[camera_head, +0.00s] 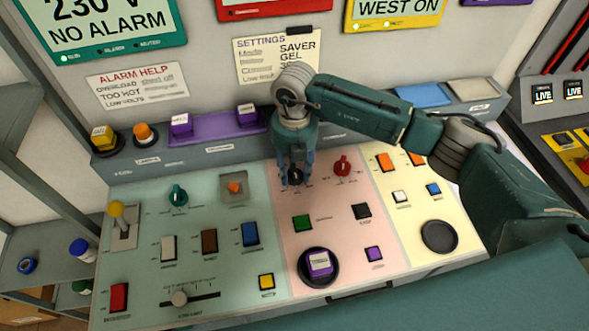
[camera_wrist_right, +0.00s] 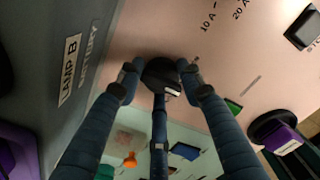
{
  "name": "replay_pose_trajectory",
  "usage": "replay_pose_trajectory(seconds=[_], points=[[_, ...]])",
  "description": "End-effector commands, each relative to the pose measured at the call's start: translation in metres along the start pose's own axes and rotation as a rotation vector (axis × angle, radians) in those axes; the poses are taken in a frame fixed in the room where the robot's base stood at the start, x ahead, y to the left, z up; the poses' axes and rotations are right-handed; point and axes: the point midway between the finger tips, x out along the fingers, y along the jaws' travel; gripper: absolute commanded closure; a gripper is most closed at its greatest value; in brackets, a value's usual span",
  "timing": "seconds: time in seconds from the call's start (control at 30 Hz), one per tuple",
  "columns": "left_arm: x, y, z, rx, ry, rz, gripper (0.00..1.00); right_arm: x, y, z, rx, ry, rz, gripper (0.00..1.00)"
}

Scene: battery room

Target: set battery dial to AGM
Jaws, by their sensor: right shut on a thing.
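The black battery dial (camera_head: 296,177) sits at the top of the pink panel section. In the right wrist view the black dial (camera_wrist_right: 161,74) is between my fingers, near a printed "BATTERY" label (camera_wrist_right: 88,66). My right gripper (camera_head: 296,180) comes down from above and is shut on the dial, its fingers around the knob. The dial's pointer and setting marks are mostly hidden by the fingers, so I cannot tell its setting. My left gripper is not in view.
A red dial (camera_head: 342,166) stands close right of my gripper. A green button (camera_head: 302,223) and black button (camera_head: 361,211) lie in front. A partly hidden settings note (camera_head: 266,58) hangs behind. A green dial (camera_head: 178,195) and lever (camera_head: 118,222) stand left.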

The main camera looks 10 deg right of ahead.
Motion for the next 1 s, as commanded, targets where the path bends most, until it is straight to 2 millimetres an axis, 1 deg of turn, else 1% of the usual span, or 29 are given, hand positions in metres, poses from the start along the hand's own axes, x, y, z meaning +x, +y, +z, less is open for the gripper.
replay_pose_trajectory(seconds=[0.27,0.7,1.0], points=[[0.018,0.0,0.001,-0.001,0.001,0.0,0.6,0.004,-0.001,0.001,-0.104,-0.002,-0.004,0.9],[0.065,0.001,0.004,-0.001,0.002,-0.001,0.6,0.005,-0.001,0.001,-0.466,-0.003,-0.003,0.9],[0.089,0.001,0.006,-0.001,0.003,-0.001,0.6,0.003,-0.001,0.001,-0.67,-0.002,-0.004,0.9]])
